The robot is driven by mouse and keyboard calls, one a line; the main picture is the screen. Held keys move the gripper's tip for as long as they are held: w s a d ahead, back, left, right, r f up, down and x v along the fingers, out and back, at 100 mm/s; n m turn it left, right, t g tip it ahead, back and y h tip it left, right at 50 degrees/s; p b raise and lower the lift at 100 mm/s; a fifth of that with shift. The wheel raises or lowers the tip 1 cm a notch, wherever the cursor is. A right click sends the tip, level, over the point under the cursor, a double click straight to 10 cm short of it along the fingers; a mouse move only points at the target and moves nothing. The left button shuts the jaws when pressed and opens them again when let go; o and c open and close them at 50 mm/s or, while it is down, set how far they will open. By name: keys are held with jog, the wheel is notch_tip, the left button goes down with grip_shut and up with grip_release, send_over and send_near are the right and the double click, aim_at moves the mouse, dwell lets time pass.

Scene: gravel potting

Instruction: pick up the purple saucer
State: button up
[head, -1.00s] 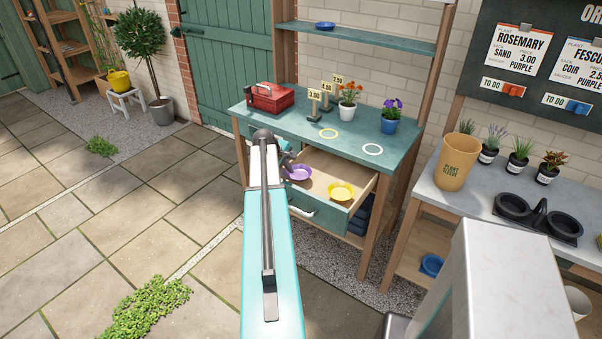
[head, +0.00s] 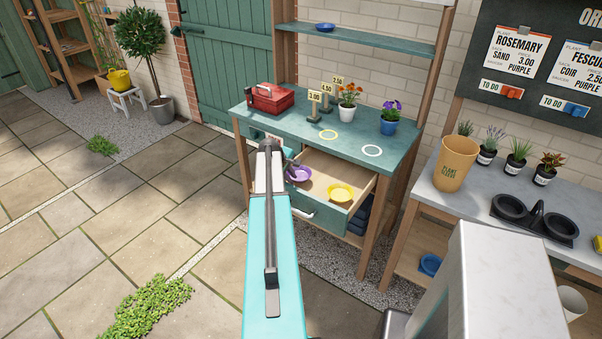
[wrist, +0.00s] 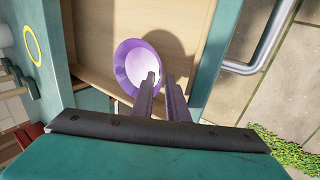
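The purple saucer (head: 299,174) is in the open drawer (head: 325,184) of the green bench, at the drawer's left end. In the wrist view the saucer (wrist: 130,65) shows its pale middle and purple rim. My gripper (wrist: 160,76) is at the saucer's right rim, one finger over the dish and the other at or just outside the rim. A narrow gap shows between the fingertips. I cannot tell whether they touch the rim. In the head view my arm hides most of the gripper.
The bench top (head: 290,123) above holds a red toolbox (head: 269,98), price signs and two potted flowers. A drawer handle (wrist: 262,50) juts out in the wrist view. A blue saucer (head: 325,26) is on the shelf.

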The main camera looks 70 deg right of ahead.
jog(key=shift+s+d+f, duration=0.1)
jog(key=shift+d+f, duration=0.05)
jog(key=shift+f, duration=0.15)
dwell(0.4)
grip_shut()
jog(key=shift+r, duration=0.15)
notch_tip(320, 180, up, 10)
jog(key=b, duration=0.3)
dwell(0.4)
dwell(0.6)
